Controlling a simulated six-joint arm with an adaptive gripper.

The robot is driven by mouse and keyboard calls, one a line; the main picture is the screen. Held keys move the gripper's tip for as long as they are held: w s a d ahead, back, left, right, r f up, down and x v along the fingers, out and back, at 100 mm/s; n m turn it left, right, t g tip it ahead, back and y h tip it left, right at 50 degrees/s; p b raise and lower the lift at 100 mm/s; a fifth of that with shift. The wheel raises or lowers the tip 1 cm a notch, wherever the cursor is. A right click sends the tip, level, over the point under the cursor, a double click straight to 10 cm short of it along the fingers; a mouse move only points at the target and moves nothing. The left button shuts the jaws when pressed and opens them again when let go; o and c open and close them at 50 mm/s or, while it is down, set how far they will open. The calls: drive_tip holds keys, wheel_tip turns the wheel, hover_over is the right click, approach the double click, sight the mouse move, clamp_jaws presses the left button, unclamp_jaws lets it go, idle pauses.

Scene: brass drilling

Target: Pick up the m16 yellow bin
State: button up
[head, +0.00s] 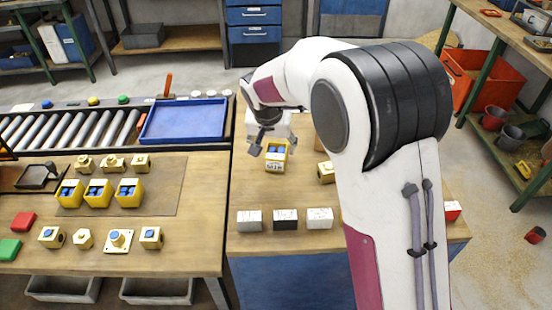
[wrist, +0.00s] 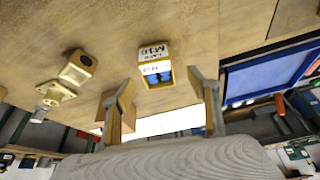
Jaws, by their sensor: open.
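A small yellow bin (head: 275,155) with blue contents and a white front label stands on the right-hand wooden table. In the wrist view the bin (wrist: 156,66) lies just beyond my fingertips, its label seeming to read M16. My gripper (head: 268,144) is by the bin in the head view, with one dark finger visible at its left and the other not clear. In the wrist view my gripper (wrist: 158,92) is open, its fingers apart with nothing between the tips. The bin is a little off, roughly centred on the gap.
A blue tray (head: 185,120) lies left of the bin. White-labelled boxes (head: 319,218) line the table's front. A brass part (head: 326,172) stands to the bin's right, close to my arm. Three similar yellow bins (head: 97,194) stand on the left table. Bare table lies in front of the bin.

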sight(276, 152)
idle(0.3)
drive_tip(key=shift+d+x, duration=0.15)
drive_tip(key=shift+x, duration=1.15)
drive_tip(key=shift+d+x, duration=0.15)
drive_tip(key=shift+x, duration=1.15)
drive_tip(key=shift+w+r, duration=0.15)
drive_tip(key=shift+w, duration=0.05)
drive_tip(key=c, duration=1.2)
